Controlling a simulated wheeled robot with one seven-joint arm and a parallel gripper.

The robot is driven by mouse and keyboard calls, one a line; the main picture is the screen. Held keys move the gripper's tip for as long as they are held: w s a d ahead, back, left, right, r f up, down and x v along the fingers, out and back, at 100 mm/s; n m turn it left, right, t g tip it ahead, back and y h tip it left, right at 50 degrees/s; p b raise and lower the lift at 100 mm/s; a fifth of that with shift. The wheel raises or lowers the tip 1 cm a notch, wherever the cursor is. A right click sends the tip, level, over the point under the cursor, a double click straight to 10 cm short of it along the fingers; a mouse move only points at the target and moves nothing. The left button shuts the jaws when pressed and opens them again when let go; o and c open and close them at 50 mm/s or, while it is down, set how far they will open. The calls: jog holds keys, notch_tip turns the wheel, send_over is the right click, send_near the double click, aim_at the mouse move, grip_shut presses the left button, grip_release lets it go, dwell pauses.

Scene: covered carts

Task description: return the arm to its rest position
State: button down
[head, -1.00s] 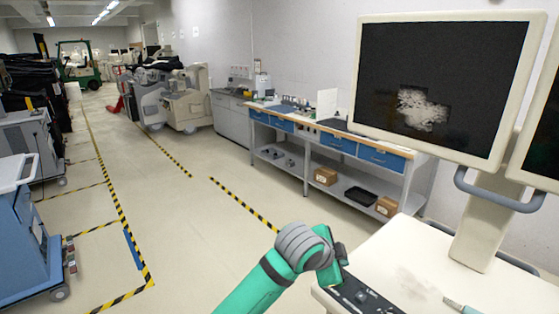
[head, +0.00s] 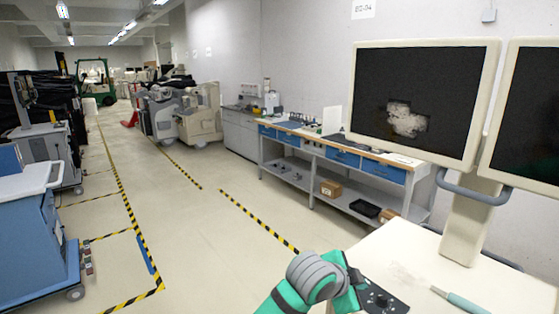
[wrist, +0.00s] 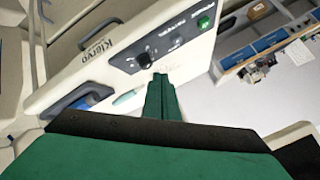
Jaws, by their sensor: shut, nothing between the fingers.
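My green and grey arm enters the head view from the bottom, with my gripper (head: 352,288) beside the left edge of a white cart (head: 410,262). The fingertips are hard to make out there. In the wrist view my gripper's green fingers (wrist: 160,80) are together with nothing between them. They point at the cart's front panel (wrist: 125,52), which has a black knob and a lit green switch. I cannot tell how far the tips are from the panel.
Two monitors stand over the cart, the nearer one (head: 425,100) at right. A teal-handled tool (head: 466,302) lies on the cart top. A workbench (head: 345,160) with blue drawers stands along the wall. A blue cart (head: 35,245) is at left. The floor between is clear.

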jog(key=s+d+f+n+t+h, duration=0.2)
jog(key=d+n+t+h, duration=0.25)
jog(key=n, duration=0.25)
jog(key=s+a+f+n+t+y, duration=0.35)
jog(key=s+a+f+n, duration=0.25)
jog(key=s+f, duration=0.3)
jog(key=s+a+f+n+t+y, duration=0.2)
jog(key=s+a+f+n+y, duration=0.35)
jog(key=s+f, duration=0.25)
jog(key=s+a+y, duration=0.1)
jog(key=s+a, duration=0.3)
jog(key=s, duration=0.4)
jog(key=s+a+f+y, duration=0.1)
jog(key=s+a, duration=0.4)
jog(key=s, duration=0.3)
jog(key=s+a+f+g+y, duration=0.1)
jog(key=s+a, duration=0.3)
jog(key=s, duration=0.5)
jog(key=shift+a+m, duration=0.2)
jog(key=shift+m, duration=0.15)
jog(key=shift+s+d, duration=0.1)
jog(key=shift+d, duration=0.1)
